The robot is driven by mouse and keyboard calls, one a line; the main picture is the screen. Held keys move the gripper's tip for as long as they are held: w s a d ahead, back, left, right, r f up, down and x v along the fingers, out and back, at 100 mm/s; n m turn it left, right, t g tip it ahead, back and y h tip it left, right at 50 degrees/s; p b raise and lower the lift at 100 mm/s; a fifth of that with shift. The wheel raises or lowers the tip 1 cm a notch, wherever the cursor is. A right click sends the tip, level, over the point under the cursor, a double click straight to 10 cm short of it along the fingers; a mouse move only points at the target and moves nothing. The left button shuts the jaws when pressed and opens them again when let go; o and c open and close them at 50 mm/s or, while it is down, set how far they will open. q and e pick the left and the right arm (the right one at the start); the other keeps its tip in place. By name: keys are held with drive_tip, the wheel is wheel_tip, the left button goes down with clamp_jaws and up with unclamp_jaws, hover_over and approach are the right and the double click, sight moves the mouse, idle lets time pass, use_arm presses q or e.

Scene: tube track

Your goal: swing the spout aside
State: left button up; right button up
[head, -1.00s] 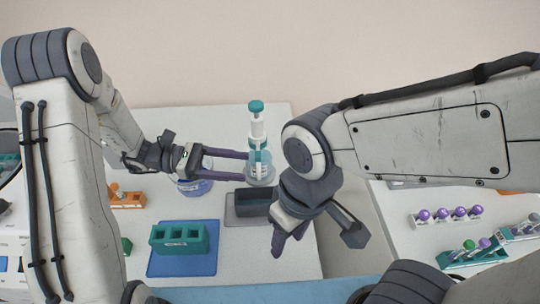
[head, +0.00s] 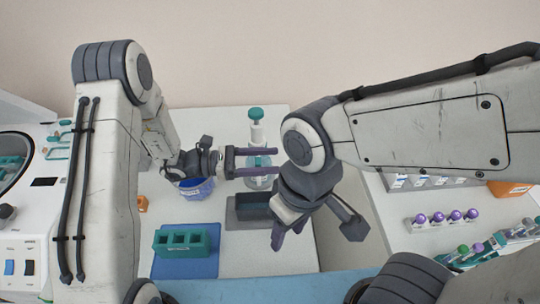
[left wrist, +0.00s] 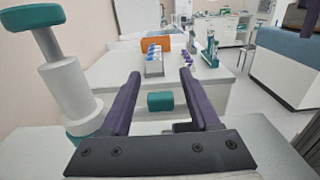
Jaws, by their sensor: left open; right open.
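The dispenser stands upright at the back of the table, with a teal knob (head: 256,113), a white column (head: 257,133) and a clear lower body (head: 258,184). My left gripper (head: 278,161) is open, its purple fingers reaching right across the dispenser below the column. A teal part, apparently the spout (head: 258,161), lies between them. In the left wrist view, a teal block (left wrist: 160,102), likely the spout end, sits between the spread fingers; contact is unclear. The column (left wrist: 70,92) rises left of them. My right gripper (head: 287,232) is open and empty, low in front.
A dark grey tray (head: 236,220) sits in front of the dispenser, and a blue tub (head: 196,190) stands left of it. A teal rack (head: 187,240) is on a blue mat (head: 165,268). Purple-capped tubes (head: 438,217) stand on the right table, across a gap.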

use_arm(q)
drive_tip(key=shift+d, duration=0.35)
clamp_jaws()
idle(1.2)
